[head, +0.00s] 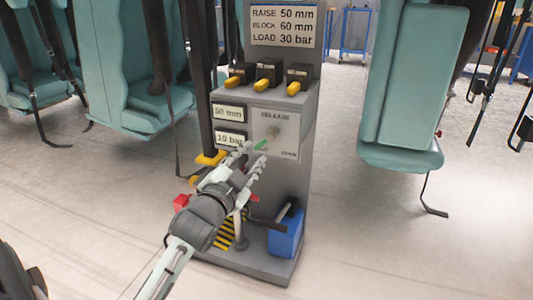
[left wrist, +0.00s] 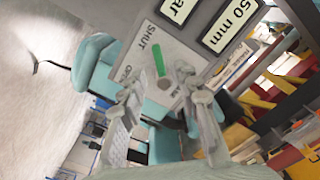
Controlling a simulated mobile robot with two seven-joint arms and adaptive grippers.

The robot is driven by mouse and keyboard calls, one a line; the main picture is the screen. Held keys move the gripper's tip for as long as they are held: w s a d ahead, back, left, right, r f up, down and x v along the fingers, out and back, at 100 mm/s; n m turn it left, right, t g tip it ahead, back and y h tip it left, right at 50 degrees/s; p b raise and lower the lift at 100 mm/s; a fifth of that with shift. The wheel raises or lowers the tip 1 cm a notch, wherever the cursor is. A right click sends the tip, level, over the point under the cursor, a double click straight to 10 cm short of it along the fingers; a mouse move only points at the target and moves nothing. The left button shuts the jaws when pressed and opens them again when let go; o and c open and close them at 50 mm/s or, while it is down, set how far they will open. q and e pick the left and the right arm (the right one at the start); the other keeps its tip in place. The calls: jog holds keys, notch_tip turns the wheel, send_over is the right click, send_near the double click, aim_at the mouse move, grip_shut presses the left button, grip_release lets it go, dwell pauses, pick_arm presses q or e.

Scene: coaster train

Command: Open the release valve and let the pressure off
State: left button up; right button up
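The release valve panel (head: 287,126) is a pale plate on the front of a grey stand, marked RELEASE. Its green valve handle (head: 261,145) points down-left from a round hub (head: 273,131). In the left wrist view the handle (left wrist: 159,60) points to the word SHUT, with OPEN off to one side. My left gripper (head: 254,154) is open just in front of the handle. In the left wrist view its fingers (left wrist: 158,80) lie on either side of the handle's hub end, and I cannot tell whether they touch it. My right gripper is out of view.
Displays beside the panel read 50 mm (head: 229,113) and 10 bar (head: 230,138). Teal seats (head: 415,85) flank the stand, with dangling straps. The floor at front right is clear.

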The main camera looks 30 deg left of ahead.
aim_at(261, 145)
pick_arm(q)
jog(key=x, duration=0.5)
jog(key=shift+w+b, duration=0.1)
jog(key=shift+b, duration=0.3)
grip_shut()
